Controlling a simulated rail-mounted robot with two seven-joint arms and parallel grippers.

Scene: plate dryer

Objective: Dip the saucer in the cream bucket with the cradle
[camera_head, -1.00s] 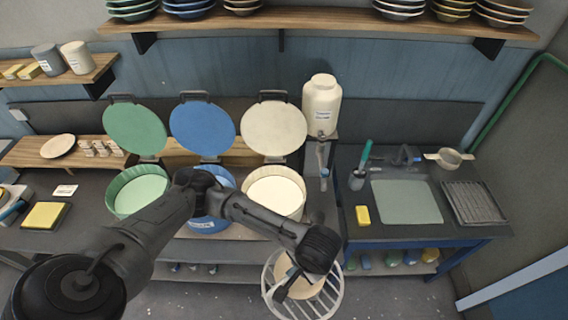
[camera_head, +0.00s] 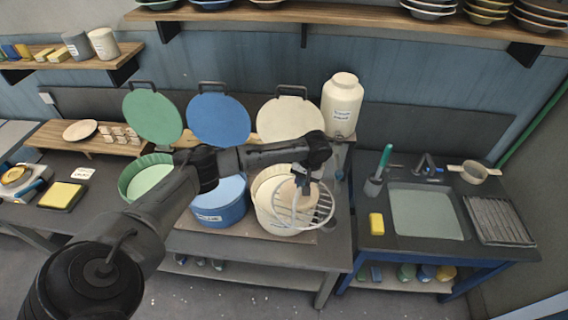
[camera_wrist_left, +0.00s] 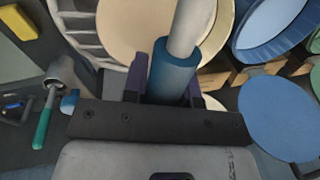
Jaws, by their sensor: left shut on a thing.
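My left gripper (camera_head: 312,180) is shut on the blue handle (camera_wrist_left: 172,75) of the cradle. The cradle (camera_head: 328,208) is a round white wire basket, and a tan saucer (camera_head: 290,194) lies in it. In the head view the cradle is over the right part of the cream bucket (camera_head: 263,207) and hides much of its opening; I cannot tell its height above the rim. In the left wrist view the saucer (camera_wrist_left: 140,25) shows beyond the handle, with white cradle bars (camera_wrist_left: 85,28) beside it. The cream lid (camera_head: 287,117) stands open behind. My right gripper is not in view.
A blue bucket (camera_head: 220,205) and a green bucket (camera_head: 147,175) stand open to the left. A large white jar (camera_head: 342,103) stands behind right. A sink (camera_head: 425,212), a yellow sponge (camera_head: 376,223) and a drying rack (camera_head: 497,220) are on the right.

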